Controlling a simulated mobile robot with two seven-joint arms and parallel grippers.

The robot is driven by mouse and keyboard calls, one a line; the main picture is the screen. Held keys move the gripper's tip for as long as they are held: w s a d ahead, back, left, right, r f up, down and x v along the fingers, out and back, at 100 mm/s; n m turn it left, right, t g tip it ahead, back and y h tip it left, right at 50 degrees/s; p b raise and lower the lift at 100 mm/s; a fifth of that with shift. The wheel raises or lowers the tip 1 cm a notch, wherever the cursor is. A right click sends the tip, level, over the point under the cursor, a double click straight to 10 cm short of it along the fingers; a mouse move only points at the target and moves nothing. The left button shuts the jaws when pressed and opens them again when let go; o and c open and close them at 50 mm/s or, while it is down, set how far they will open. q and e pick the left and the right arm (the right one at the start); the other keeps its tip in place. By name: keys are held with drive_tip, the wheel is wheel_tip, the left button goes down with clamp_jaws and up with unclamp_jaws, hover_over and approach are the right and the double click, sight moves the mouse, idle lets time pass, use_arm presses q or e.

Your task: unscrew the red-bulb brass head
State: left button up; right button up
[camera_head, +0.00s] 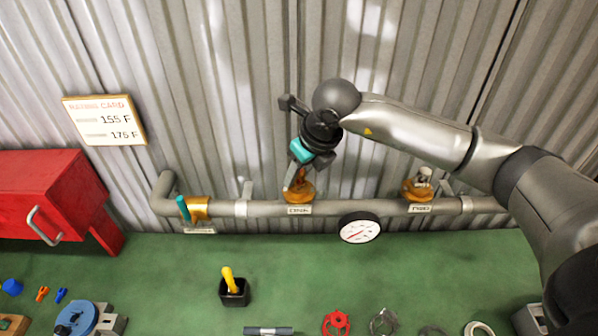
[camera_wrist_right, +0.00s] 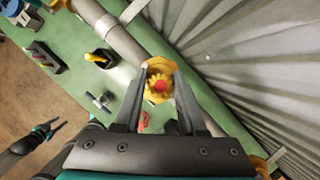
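The brass head (camera_head: 299,190) stands on the grey pipe (camera_head: 260,208) above a small label. In the right wrist view its red bulb (camera_wrist_right: 159,86) shows at the centre of the brass ring (camera_wrist_right: 158,68). My right gripper (camera_head: 295,178) comes down on this head from above. In the right wrist view its two fingers lie on either side of the head, apart, and no firm contact shows. A second brass head (camera_head: 416,190) stands further right on the pipe; its bulb colour is unclear. My left gripper (camera_wrist_right: 56,126) shows only in the right wrist view, fingers apart and empty.
A round gauge (camera_head: 360,228) hangs on the pipe between the heads. A brass valve with a teal handle (camera_head: 183,208) is at the left end. A rating card (camera_head: 104,120) is on the corrugated wall. A red cabinet (camera_head: 50,195) and a black holder (camera_head: 234,293) stand on the green bench.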

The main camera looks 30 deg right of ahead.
clamp_jaws()
drive_tip(key=n+b, duration=0.1)
drive_tip(key=n, duration=0.1)
drive_tip(key=shift+n+y+b, duration=0.3)
drive_tip(key=shift+y, duration=0.1)
drive_tip(key=shift+n+g+y+b, duration=0.5)
drive_tip(key=shift+n+y+b, duration=0.1)
drive_tip(key=shift+n, duration=1)
